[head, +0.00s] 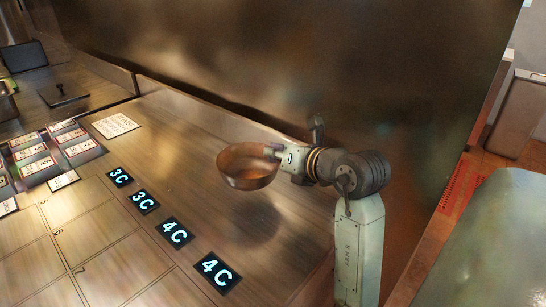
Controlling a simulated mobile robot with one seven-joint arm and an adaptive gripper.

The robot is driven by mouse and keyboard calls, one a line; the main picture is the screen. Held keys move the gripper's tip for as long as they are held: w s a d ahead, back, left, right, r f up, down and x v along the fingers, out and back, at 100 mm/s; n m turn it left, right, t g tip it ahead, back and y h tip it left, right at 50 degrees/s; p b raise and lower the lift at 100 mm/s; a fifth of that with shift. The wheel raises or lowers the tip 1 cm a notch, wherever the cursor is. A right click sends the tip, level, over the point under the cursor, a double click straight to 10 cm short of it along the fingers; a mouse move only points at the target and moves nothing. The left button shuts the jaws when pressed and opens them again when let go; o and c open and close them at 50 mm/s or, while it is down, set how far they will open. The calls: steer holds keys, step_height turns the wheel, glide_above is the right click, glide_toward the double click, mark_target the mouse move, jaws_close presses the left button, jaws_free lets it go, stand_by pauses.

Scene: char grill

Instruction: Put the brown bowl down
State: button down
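The brown bowl (243,174) is upright, with its open top facing up, in the middle of the head view. My gripper (272,152) is at the bowl's right rim and appears shut on it; the fingertips are small and partly hidden by the rim. The bowl appears to hang above the brown counter (190,225), with a dark shadow on the counter below and to its right. My arm reaches in from the right.
Black labels reading 3C (143,201) and 4C (216,272) lie in a row left of the bowl. Several labelled trays (50,150) stand at the far left. A metal wall (300,60) rises behind the counter. The counter below the bowl is clear.

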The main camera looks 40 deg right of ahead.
steer(key=shift+w+d, duration=0.1)
steer(key=shift+w, duration=0.15)
steer(key=shift+f, duration=0.3)
step_height(320, 180, down, 3)
steer(key=shift+r+p, duration=0.1)
steer(key=shift+p, duration=0.65)
steer(key=shift+f, duration=0.2)
steer(key=shift+f+b, duration=0.15)
steer(key=shift+b, duration=0.15)
steer(key=c, duration=1.8)
jaws_free()
